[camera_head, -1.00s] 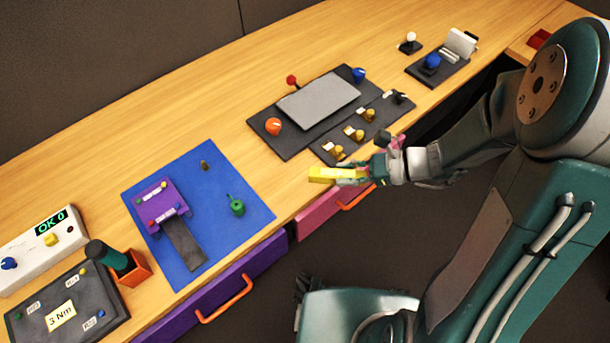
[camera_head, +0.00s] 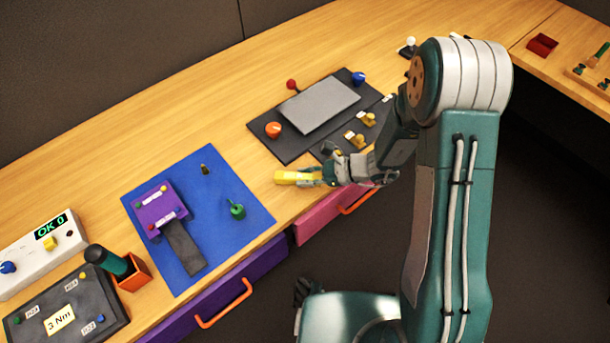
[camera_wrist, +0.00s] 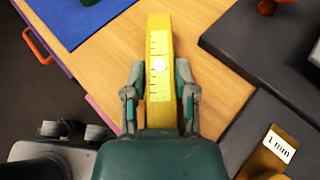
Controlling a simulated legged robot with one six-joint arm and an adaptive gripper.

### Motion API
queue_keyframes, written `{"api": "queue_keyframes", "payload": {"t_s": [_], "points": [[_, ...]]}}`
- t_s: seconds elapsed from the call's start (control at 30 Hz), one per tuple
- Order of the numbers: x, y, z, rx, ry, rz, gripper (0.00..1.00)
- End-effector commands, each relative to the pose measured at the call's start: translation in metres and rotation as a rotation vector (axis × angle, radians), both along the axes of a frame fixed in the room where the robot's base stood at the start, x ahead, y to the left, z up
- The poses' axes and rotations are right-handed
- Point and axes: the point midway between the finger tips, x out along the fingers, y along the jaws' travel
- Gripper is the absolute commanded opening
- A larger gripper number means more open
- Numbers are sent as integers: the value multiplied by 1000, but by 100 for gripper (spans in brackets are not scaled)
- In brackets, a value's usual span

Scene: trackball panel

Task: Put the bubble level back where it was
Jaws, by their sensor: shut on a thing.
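The bubble level is a yellow bar (camera_head: 298,178) with scale marks and a pale round spot on its upper face. In the wrist view it (camera_wrist: 159,45) points away from me between my fingers. My gripper (camera_head: 322,175) is shut on the level, with one finger on each side, also in the wrist view (camera_wrist: 159,85). In the head view the level shows over the wooden bench, between the blue mat and the dark panels. Whether it touches the wood I cannot tell. The end inside my gripper is hidden.
The blue mat (camera_head: 225,190) holds a purple device (camera_head: 160,210) and a green knob (camera_head: 237,210). A dark panel (camera_head: 265,140) with a grey plate is behind my gripper. Bare wood (camera_head: 200,120) lies beyond the mat. A red tray (camera_head: 541,44) is at right.

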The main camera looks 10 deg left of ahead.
Motion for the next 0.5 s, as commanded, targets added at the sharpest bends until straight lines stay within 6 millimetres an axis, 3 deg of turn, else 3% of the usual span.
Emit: {"api": "queue_keyframes", "payload": {"t_s": [0.3,0.33,0.4,0.5], "points": [[0,0,-3,0,-1,-1,0],[0,0,-4,0,0,-1,40],[0,0,-3,0,-1,-1,70],[0,0,-3,0,-1,-1,70]]}}
